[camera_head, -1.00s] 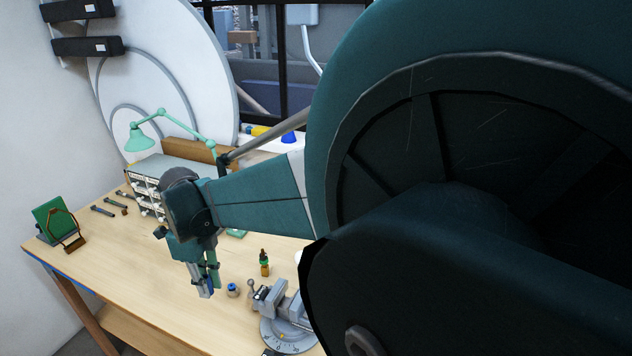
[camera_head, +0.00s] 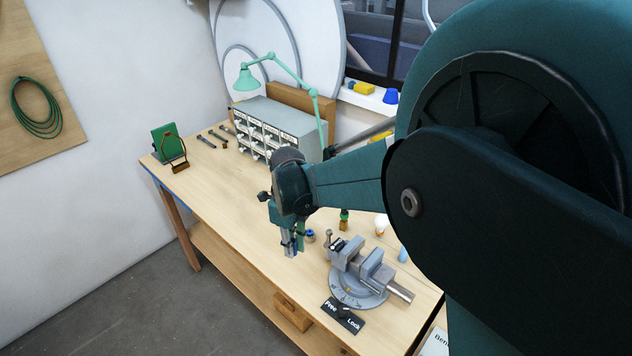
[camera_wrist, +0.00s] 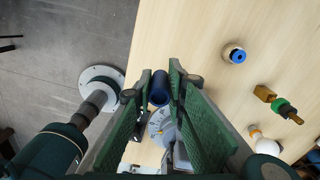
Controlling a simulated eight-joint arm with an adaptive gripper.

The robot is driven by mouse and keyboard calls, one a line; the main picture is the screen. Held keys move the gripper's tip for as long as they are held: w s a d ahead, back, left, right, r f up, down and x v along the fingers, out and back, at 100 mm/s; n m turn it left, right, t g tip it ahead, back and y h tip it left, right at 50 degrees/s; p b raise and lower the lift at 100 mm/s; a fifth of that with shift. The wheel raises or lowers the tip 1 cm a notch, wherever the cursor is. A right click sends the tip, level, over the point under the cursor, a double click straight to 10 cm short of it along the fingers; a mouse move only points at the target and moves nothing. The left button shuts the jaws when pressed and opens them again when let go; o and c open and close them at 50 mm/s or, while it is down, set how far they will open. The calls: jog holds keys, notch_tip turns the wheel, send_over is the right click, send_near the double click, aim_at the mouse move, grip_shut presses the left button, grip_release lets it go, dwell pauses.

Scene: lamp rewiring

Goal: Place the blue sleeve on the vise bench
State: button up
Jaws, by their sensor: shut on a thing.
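My gripper (camera_head: 294,246) hangs over the front part of the workbench, left of the vise (camera_head: 361,273). In the wrist view my gripper (camera_wrist: 161,84) is shut on the blue sleeve (camera_wrist: 160,90), a dark blue cylinder between the fingertips. The sleeve is held above the bench's front edge. The vise also shows in the wrist view (camera_wrist: 163,128), partly hidden behind the sleeve and fingers. The wooden bench top (camera_head: 232,205) is the surface under the vise.
A small round part with a blue top (camera_head: 310,236) stands close to my gripper. A green and brass part (camera_head: 344,219) and a white bulb (camera_head: 381,223) stand behind the vise. A Free/Lock plate (camera_head: 343,315) lies at its front. The left bench top has free room.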

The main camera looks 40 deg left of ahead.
send_over(294, 272)
jog(key=shift+f, duration=3.1)
jog(key=shift+f, duration=1.9)
jog(key=shift+f, duration=0.1)
jog(key=o, duration=0.4)
jog(key=shift+c, duration=0.2)
jog(key=o, duration=0.4)
